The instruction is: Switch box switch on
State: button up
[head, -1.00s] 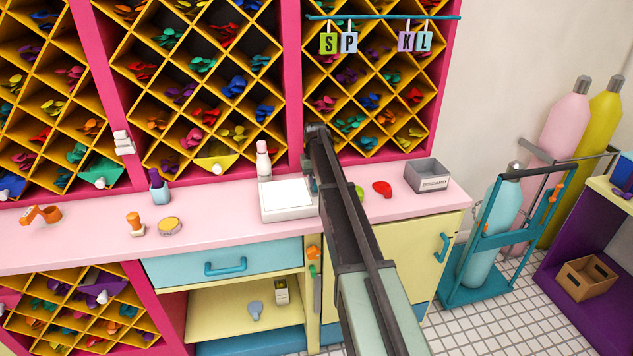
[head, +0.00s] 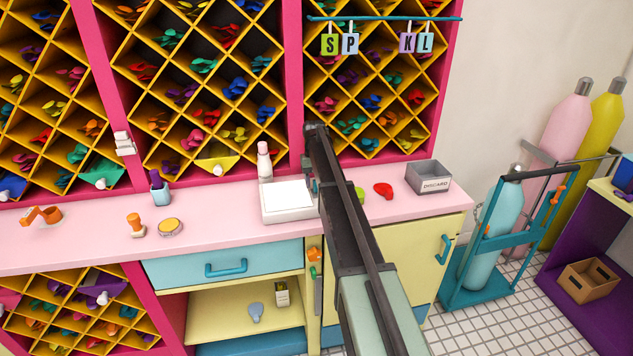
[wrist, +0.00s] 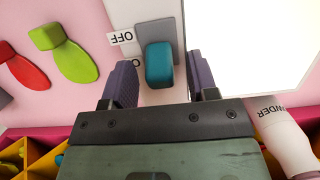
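In the wrist view the switch box shows as a grey plate (wrist: 151,28) with a teal switch knob (wrist: 159,64). A white "OFF" label (wrist: 122,38) sits beside the plate. A second label (wrist: 137,62), showing only an "O", is partly hidden by a finger. The knob is at the lower part of the plate, nearer the second label in the picture. My gripper (wrist: 162,80) is open, its two dark fingers apart on either side of the knob's lower end, with nothing held. Whether a finger touches the knob is unclear. In the head view my arm largely hides the switch.
A white-topped box (head: 287,213) stands right beside the switch. A pink bottle (head: 264,165) is behind it. A green piece (wrist: 70,60) and a red piece (wrist: 25,72) lie on the pink counter. A grey "DISCARD" box (head: 428,177) stands farther right.

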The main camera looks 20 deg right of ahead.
jog(key=shift+r, duration=0.1)
jog(key=p+v, duration=1)
jog(key=shift+r+p, duration=0.3)
jog(key=s+a+f+b, duration=0.2)
jog(key=s+a, duration=0.6)
jog(key=s, duration=0.5)
jog(key=s+a+f+n+t+b, duration=0.1)
jog(key=s+a+f+b, duration=0.1)
jog(key=s+a, duration=0.6)
jog(key=s+a+f+n+t+b, duration=0.1)
jog(key=s+a, duration=0.7)
jog(key=s, duration=1)
jog(key=shift+s+f+b, duration=0.35)
jog(key=shift+f+b, duration=0.35)
jog(key=shift+f, duration=0.15)
